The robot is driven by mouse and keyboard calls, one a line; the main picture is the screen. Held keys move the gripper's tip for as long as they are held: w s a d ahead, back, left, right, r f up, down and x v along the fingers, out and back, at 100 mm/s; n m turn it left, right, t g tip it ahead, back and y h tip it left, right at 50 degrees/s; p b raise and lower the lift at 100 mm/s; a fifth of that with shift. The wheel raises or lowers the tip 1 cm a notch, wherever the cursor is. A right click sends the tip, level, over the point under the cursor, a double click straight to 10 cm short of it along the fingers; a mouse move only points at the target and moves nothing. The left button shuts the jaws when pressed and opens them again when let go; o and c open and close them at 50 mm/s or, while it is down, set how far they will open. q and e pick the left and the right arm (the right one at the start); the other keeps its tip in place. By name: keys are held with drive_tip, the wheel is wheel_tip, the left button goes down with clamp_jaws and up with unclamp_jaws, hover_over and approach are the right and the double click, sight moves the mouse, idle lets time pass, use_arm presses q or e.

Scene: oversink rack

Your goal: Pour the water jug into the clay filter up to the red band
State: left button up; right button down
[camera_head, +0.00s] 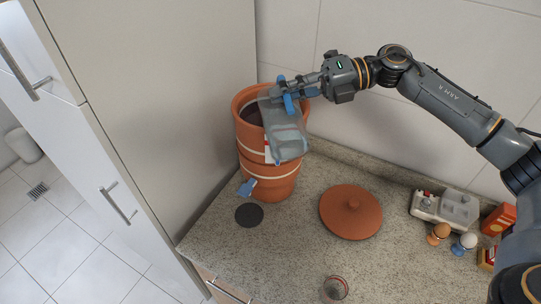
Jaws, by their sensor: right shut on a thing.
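The clay filter (267,180) stands upright on the counter beside the tall cabinet, with its top open and a blue tap (247,187) low on its front. My right gripper (287,97) is shut on the water jug (287,138), a clear grey-blue vessel. The jug is held tilted over the filter's rim and covers part of the opening. I cannot tell whether water is flowing, and the water level inside the filter is hidden. I cannot make out the red band. The clay lid (351,211) lies on the counter to the right. My left gripper is out of view.
A dark round disc (249,214) lies in front of the filter. A glass (334,289) stands near the counter's front edge. The tall cabinet (160,90) closes off the left.

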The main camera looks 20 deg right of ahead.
sight(288, 129)
idle(0.5)
drive_tip(key=shift+s+f+b, duration=0.1)
drive_tip(key=shift+f+b, duration=0.05)
drive_tip(key=shift+b, duration=0.3)
drive_tip(key=s+n+b, duration=0.1)
drive_tip(key=b, duration=0.1)
drive_tip(key=f+b, duration=0.1)
drive_tip(key=b, duration=0.2)
drive_tip(key=shift+s+a+n+t, duration=0.1)
drive_tip(key=shift+s+n+t, duration=0.2)
drive_tip(key=shift+s+n, duration=0.1)
drive_tip(key=shift+s+r+b, duration=0.1)
drive_tip(key=shift+s+b, duration=0.1)
drive_tip(key=shift+b, duration=0.1)
drive_tip(key=shift+r, duration=0.1)
drive_tip(key=n+b, duration=0.2)
drive_tip(key=b, duration=0.2)
drive_tip(key=s+f+n+t+b, duration=0.1)
drive_tip(key=b, duration=0.3)
drive_tip(key=s+n+b, duration=0.1)
drive_tip(key=n+b, duration=0.1)
drive_tip(key=b, duration=0.2)
drive_tip(key=shift+s+a+f+n+t+y, duration=0.15)
drive_tip(key=shift+f+n+t+y, duration=0.15)
drive_tip(key=shift+y, duration=0.1)
drive_tip(key=shift+s+r, duration=0.1)
drive_tip(key=shift+r, duration=0.1)
